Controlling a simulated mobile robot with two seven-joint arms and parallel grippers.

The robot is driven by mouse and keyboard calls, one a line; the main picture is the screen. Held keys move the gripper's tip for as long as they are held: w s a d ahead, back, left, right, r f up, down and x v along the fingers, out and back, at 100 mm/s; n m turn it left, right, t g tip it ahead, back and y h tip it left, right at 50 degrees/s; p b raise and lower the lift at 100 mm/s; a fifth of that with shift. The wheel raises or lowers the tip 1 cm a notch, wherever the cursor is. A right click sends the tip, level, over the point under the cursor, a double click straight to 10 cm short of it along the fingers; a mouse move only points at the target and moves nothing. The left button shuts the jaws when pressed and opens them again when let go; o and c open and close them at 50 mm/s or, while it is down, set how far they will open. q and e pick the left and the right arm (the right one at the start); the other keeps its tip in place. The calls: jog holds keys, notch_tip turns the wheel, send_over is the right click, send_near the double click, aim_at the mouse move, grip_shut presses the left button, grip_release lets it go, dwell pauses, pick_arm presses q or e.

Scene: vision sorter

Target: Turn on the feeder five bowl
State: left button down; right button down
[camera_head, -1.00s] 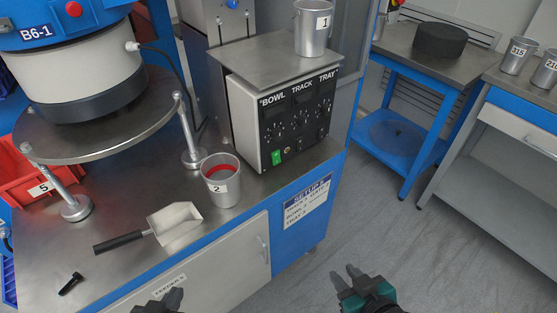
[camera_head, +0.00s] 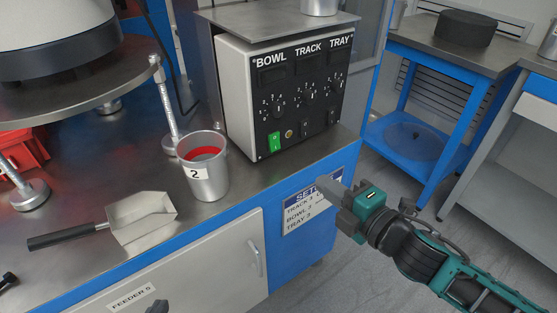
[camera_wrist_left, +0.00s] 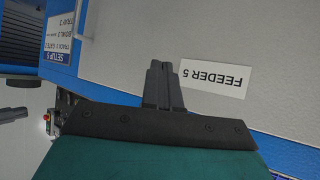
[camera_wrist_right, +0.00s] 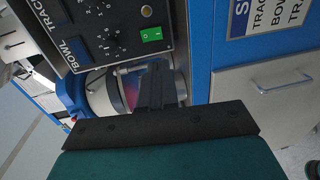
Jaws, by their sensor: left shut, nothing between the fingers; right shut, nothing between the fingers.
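The control box (camera_head: 235,100) has a black front panel with columns marked BOWL, TRACK and TRAY. A green lit switch (camera_head: 274,141) sits at the panel's lower left, under the BOWL dial (camera_head: 270,105). In the right wrist view the green switch (camera_wrist_right: 151,34) lies just beyond the fingers. My right gripper (camera_head: 324,184) is shut and empty, in front of the bench and below the panel, apart from it. My left gripper (camera_head: 158,306) shows only its tip at the bottom edge. In the left wrist view its fingers (camera_wrist_left: 163,85) are shut before the FEEDER 5 label (camera_wrist_left: 214,78).
A metal cup marked 2 (camera_head: 208,178) stands on the bench left of the box. A scoop (camera_head: 140,218) lies further left. A setup card (camera_head: 300,208) is on the bench front, by my right gripper. A blue-framed table (camera_head: 425,140) stands at the right.

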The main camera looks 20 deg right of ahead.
aim_at(276, 149)
pick_arm(q)
jog(key=shift+s, duration=0.1)
